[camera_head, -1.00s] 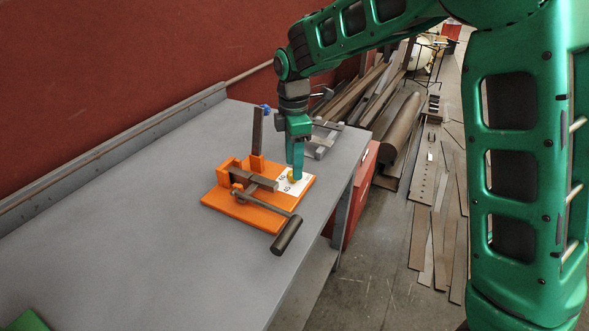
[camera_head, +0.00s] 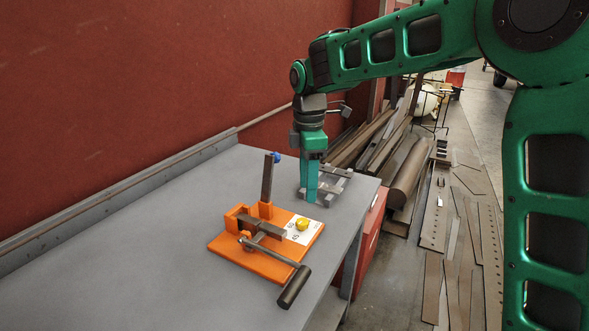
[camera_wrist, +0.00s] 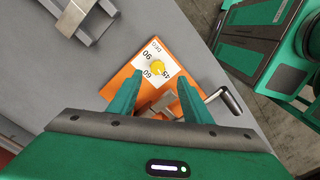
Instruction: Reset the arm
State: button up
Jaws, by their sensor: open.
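My gripper (camera_head: 312,190) points down above the grey table, raised beyond the far edge of the orange fixture (camera_head: 240,262). In the wrist view my gripper (camera_wrist: 160,90) has its two green fingers spread apart with nothing held. The fixture lies below, with a white card marked with numbers (camera_wrist: 140,66) and a yellow knob (camera_wrist: 156,68) on it. The yellow knob also shows in the head view (camera_head: 302,224), clear of my fingers. A dark upright bar (camera_head: 267,178) and a lever with a dark cylindrical handle (camera_head: 294,287) belong to the fixture.
A grey metal piece (camera_head: 330,180) lies near the table's far end, behind my gripper in the head view. A red wall (camera_head: 120,100) runs along the left. Pipes and flat metal strips (camera_head: 450,230) lie on the floor at right. The table's left part is clear.

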jog(key=s+d+r+m, duration=0.1)
jog(key=s+d+m, duration=0.45)
jog(key=d, duration=0.55)
jog(key=s+d+m, duration=0.5)
jog(key=d+m, duration=0.1)
jog(key=d, duration=0.4)
jog(key=s+d+f+m, duration=0.2)
jog(key=s+d+m, duration=0.1)
jog(key=s, duration=0.4)
jog(key=s+d+f+m, duration=0.2)
jog(key=s+d+m, duration=0.2)
jog(key=s+m, duration=0.2)
jog(key=s+d+f+m, duration=0.2)
jog(key=s+d+m, duration=0.2)
jog(key=s, duration=0.6)
jog(key=shift+s+d+f+m, duration=0.15)
jog(key=shift+d+f+m, duration=0.05)
jog(key=shift+m, duration=0.35)
